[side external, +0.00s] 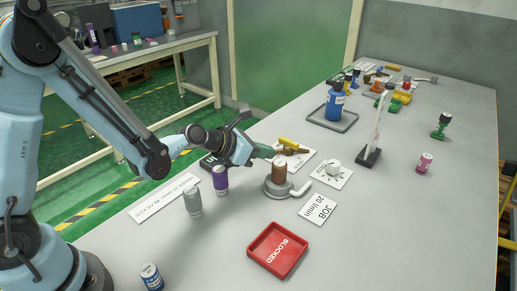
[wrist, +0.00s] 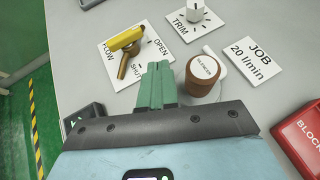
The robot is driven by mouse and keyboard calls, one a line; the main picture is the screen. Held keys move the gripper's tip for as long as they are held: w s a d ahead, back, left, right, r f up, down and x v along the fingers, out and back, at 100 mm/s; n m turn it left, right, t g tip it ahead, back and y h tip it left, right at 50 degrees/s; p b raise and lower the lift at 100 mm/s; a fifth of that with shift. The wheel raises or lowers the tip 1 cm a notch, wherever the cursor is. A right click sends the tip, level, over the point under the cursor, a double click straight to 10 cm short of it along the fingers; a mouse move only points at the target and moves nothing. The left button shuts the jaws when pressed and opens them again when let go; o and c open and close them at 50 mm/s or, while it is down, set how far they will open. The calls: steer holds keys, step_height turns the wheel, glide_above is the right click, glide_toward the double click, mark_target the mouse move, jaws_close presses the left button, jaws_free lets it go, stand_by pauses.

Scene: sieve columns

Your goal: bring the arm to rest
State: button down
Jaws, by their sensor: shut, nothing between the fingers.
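My gripper (side external: 268,153) is shut and empty, held above the table. Its green fingers lie together in the wrist view (wrist: 157,82). They point at the gap between the brass flow valve and the brown silencer. The silencer (side external: 279,170) stands upright on a round grey base with a pale outlet, just right of the fingers in the wrist view (wrist: 202,76). The valve, with its yellow handle (wrist: 126,38), sits on the OPEN/SHUT flow card (wrist: 152,47). I cannot tell whether the fingers touch anything; they look apart from both.
Purple (side external: 220,181) and grey (side external: 193,201) columns stand near my arm, a blue one (side external: 151,277) at the front. The trim knob (side external: 333,167), JOB card (side external: 318,209) and red BLOCKED tray (side external: 277,249) lie to the right. A white upright panel (side external: 377,130) stands behind.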

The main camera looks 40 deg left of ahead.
steer(key=s+a+r+m+g+y, duration=0.1)
steer(key=s+a+r+m, duration=0.1)
steer(key=s+m, duration=0.4)
steer(key=s+a+r+m+g+y, duration=0.1)
steer(key=s+m, duration=0.5)
steer(key=m, duration=0.7)
steer(key=s+a+r+m+g+y, duration=0.1)
steer(key=s+a+r+m+y, duration=0.1)
steer(key=s+m, duration=0.4)
steer(key=shift+s+a+r+m+g, duration=0.1)
steer(key=shift+a+r+m, duration=0.15)
steer(key=shift+r+m, duration=0.35)
steer(key=shift+w+a+r+m+g, duration=0.1)
steer(key=shift+a+r+m, duration=0.15)
steer(key=shift+m, duration=0.6)
steer(key=shift+s+a+r+m+g, duration=0.1)
steer(key=shift+a+r+m, duration=0.15)
steer(key=shift+r+m, duration=0.35)
steer(key=shift+s+a+f+m+y, duration=0.15)
steer(key=shift+s+m, duration=0.2)
steer(key=shift+m, duration=0.3)
steer(key=shift+s+a+m+y, duration=0.15)
steer(key=shift+s+m, duration=0.15)
steer(key=shift+m, duration=0.3)
